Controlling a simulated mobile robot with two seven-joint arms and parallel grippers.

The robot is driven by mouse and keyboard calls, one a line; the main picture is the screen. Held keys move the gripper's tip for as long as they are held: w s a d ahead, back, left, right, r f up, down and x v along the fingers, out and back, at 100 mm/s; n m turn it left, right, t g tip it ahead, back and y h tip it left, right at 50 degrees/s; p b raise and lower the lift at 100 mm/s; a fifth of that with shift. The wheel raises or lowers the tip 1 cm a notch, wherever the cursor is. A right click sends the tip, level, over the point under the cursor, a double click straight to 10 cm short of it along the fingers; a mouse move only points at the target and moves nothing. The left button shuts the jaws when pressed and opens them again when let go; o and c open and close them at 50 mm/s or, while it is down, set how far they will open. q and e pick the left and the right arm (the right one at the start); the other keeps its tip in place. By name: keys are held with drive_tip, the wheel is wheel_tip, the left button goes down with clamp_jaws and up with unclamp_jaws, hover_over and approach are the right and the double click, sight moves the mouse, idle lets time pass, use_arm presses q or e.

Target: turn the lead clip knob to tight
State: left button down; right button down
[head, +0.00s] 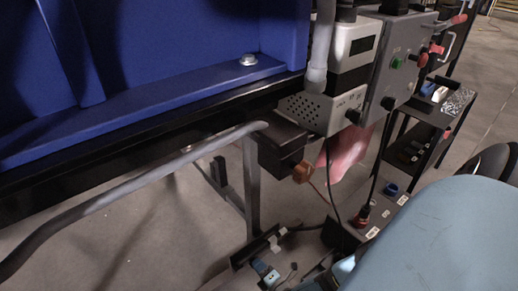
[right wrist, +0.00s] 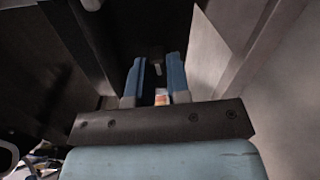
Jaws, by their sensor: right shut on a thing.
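My right gripper (head: 263,268) is low in the head view, its blue fingers small beside a dark bar-shaped part (head: 252,250). In the right wrist view my right gripper (right wrist: 156,72) has its two blue fingers shut on a small dark thing, which I take to be the lead clip knob (right wrist: 156,54). The fingers hide much of it, and its turn position cannot be read. A small orange-and-white patch (right wrist: 161,97) shows between the finger bases. My left gripper is not in view.
A blue conveyor side (head: 150,70) and a grey curved rail (head: 130,190) fill the left. A white detector unit (head: 320,108) and a grey control box (head: 400,55) stand above. A brown-orange round part (head: 302,172), pink cloth (head: 348,155) and loose cables hang below.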

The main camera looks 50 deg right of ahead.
drive_tip(key=shift+w+m, duration=0.15)
drive_tip(key=shift+m, duration=0.75)
drive_tip(key=c, duration=1.1)
unclamp_jaws()
